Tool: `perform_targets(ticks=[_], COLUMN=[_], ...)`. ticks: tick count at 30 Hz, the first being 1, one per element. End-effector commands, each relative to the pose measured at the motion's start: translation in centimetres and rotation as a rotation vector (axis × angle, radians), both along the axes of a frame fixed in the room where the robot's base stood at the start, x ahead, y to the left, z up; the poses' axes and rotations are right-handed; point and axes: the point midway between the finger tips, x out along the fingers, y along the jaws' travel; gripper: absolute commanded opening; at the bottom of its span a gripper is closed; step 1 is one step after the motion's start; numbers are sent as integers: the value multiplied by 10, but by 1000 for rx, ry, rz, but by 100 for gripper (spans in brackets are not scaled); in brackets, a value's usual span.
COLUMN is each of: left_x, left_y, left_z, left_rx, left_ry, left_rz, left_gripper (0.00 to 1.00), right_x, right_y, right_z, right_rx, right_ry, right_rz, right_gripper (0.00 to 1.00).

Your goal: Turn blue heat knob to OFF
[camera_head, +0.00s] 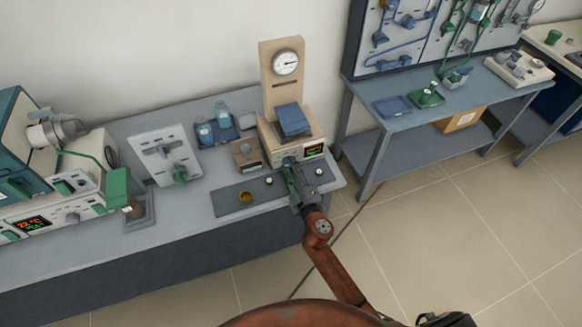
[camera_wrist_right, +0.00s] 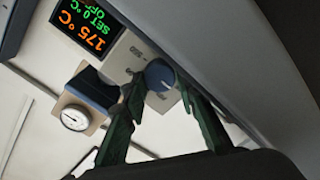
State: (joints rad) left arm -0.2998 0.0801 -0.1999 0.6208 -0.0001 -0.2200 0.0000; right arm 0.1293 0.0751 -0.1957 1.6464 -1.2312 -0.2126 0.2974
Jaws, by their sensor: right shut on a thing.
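The blue heat knob (camera_wrist_right: 160,75) sits on the pale front panel of the small beige heater unit, between the two green fingers of my right gripper (camera_wrist_right: 158,86) in the right wrist view. The gripper is shut on the knob. In the head view, my right gripper (camera_head: 288,170) reaches the front of the beige unit (camera_head: 272,157) and hides the knob. The lit display (camera_wrist_right: 88,24) next to the knob appears upside down in the right wrist view and reads 175 °C, SET 0 °C, OFF. My left gripper is not in view.
A dial gauge (camera_head: 285,63) stands behind the unit, and a blue block (camera_head: 292,120) rests on it. A dark mat (camera_head: 225,203) with a brass cup (camera_head: 245,197) lies in front. A white panel with a green handle (camera_head: 180,175) stands to the left.

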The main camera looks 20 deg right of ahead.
Motion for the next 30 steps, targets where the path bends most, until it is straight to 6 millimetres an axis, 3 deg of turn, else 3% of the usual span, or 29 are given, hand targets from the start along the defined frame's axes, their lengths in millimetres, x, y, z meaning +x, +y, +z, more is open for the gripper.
perform_targets(ticks=[1, 2, 9, 20, 30], left_x=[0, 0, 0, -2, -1], left_y=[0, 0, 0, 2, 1], left_z=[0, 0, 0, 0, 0], left_rx=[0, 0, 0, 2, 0], left_ry=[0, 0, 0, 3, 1], left_rz=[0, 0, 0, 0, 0], left_gripper=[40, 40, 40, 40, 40], right_x=[0, 0, 0, -6, -54], right_y=[0, 0, 0, 1, -3], right_z=[-1, -1, 0, -3, -3], right_rx=[-2, -2, -1, 1, 1], right_ry=[1, 1, 1, 4, 5], right_rz=[1, 1, 1, 1, -3], right_gripper=[2, 27, 44, 44, 44])
